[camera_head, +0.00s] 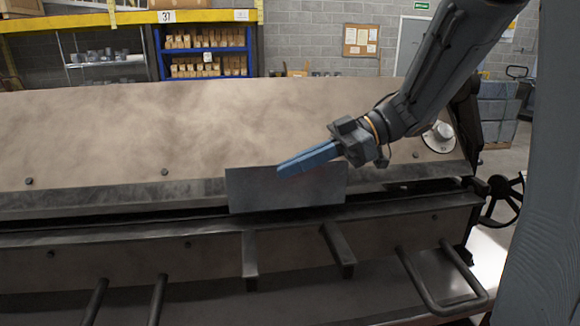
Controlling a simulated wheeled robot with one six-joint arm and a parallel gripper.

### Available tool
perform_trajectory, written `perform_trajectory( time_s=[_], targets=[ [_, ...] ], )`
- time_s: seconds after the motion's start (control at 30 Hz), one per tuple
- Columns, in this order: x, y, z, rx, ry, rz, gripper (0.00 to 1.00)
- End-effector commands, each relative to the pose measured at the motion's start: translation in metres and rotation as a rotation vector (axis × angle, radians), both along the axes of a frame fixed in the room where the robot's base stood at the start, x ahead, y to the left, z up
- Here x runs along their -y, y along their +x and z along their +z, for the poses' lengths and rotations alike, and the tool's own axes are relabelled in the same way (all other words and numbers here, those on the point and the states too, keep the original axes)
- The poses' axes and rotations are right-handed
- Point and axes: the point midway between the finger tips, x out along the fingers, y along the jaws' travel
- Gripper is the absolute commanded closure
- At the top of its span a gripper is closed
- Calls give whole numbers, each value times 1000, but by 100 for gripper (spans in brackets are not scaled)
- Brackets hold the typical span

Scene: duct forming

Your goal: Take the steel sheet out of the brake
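The steel sheet (250,194) is a small grey rectangle standing nearly upright at the front of the brake (100,145). Its lower edge is at the dark slot between the brake's upper beam and the front bed. My gripper (281,171) has blue fingers and reaches in from the right, with its tips in front of the sheet's upper middle. The fingers look close together and overlap the sheet in the picture. I cannot tell whether they grip its top edge or only lie in front of it.
Two support arms (250,262) and bent bar handles (440,300) stick out from the brake's front. A dial (438,137) and a black handwheel (503,199) are at its right end. Shelves with boxes (205,55) stand far behind.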

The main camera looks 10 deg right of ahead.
Motion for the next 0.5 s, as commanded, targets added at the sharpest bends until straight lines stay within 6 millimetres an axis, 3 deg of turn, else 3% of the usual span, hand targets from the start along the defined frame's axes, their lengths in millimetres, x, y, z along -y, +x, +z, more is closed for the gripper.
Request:
perform_trajectory(
  time_s=[0.5],
  targets=[
    [0,-91,0,3,-1,-1,100]
  ],
)
